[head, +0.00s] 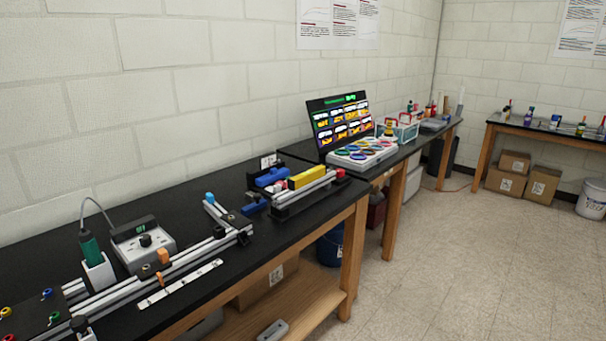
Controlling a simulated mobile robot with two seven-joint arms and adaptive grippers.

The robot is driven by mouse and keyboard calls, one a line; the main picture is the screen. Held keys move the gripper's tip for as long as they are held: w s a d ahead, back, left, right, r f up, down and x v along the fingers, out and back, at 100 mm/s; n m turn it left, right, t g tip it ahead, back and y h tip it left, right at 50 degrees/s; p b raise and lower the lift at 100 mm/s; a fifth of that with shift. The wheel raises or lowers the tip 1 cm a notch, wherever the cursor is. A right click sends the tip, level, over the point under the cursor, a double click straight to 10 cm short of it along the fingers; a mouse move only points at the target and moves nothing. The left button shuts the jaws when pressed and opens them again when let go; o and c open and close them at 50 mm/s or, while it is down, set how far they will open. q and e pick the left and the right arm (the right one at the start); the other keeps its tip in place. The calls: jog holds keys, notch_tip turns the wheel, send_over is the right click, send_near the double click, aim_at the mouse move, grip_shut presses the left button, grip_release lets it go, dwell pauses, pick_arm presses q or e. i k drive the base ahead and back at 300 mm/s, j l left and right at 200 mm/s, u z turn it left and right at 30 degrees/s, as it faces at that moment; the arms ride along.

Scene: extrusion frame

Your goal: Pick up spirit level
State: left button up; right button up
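A yellow bar (307,177), which looks like the spirit level, lies at the far right end of the near black workbench (190,228). It appears to rest on or just behind a short length of silver extrusion (302,194); its vial is too small to make out. A blue tool or block (271,177) sits just left of it, and a red part (341,175) is at its right end. Neither of my grippers is in view.
A silver extrusion frame (165,276), a soldering station (146,247) with its green-handled iron (89,246) and a white strip (180,284) take up the bench's left part. A second bench with a screen (340,125) stands beyond. The floor (440,270) at right is clear.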

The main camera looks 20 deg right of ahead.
aim_at(298, 181)
jog(key=i+l+u, duration=0.2)
jog(key=l, duration=0.45)
jog(key=i+l+u, duration=0.2)
jog(key=l, duration=0.45)
jog(key=l+u, duration=0.25)
jog(key=l, duration=0.4)
